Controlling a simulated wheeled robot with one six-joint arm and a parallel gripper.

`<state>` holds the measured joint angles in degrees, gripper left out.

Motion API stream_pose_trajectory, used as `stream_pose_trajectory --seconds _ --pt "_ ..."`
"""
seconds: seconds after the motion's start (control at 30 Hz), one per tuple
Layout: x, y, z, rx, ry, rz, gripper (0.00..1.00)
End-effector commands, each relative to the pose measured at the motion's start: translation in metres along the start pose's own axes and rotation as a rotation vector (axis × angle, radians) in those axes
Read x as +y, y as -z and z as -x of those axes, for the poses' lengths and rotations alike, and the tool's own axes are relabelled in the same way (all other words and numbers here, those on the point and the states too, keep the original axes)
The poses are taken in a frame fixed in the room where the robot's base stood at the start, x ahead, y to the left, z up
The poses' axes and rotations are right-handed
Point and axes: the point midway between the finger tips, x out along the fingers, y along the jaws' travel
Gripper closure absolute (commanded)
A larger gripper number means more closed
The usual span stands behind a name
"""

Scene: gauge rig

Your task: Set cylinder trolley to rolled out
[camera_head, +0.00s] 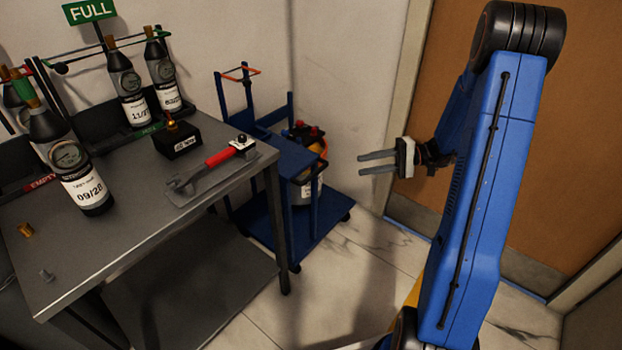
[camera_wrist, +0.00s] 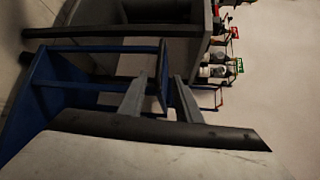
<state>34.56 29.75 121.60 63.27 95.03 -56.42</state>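The cylinder trolley (camera_head: 287,155) is a blue frame cart with a low base plate (camera_head: 320,215), standing on the floor against the wall at the right end of the bench. A cylinder with a dark top (camera_head: 310,188) stands on it, partly hidden by the frame. An orange-red bar (camera_head: 241,73) tops its rear posts. My gripper (camera_head: 359,164) is to the right of the trolley, fingers pointing left, parted and empty. In the wrist view my gripper (camera_wrist: 162,78) is open, with the trolley's blue frame (camera_wrist: 92,48) beyond and beside the fingers; contact does not show.
The grey bench (camera_head: 140,225) at left holds a wrench with a red handle (camera_head: 212,165), a black box (camera_head: 178,140) and several small cylinders. A green FULL sign (camera_head: 88,11) stands behind. A brown door (camera_head: 500,130) is at right. Floor between trolley and door is clear.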

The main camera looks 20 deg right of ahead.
Motion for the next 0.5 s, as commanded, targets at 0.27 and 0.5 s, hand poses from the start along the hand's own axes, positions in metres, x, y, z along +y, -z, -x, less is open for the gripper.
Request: stream_pose_trajectory --seconds 0.27,0.5 --pt "0.0 -0.001 -0.032 -0.003 0.001 -0.001 0.69" --pt "0.0 -0.001 -0.075 -0.004 0.0 -0.001 0.69"
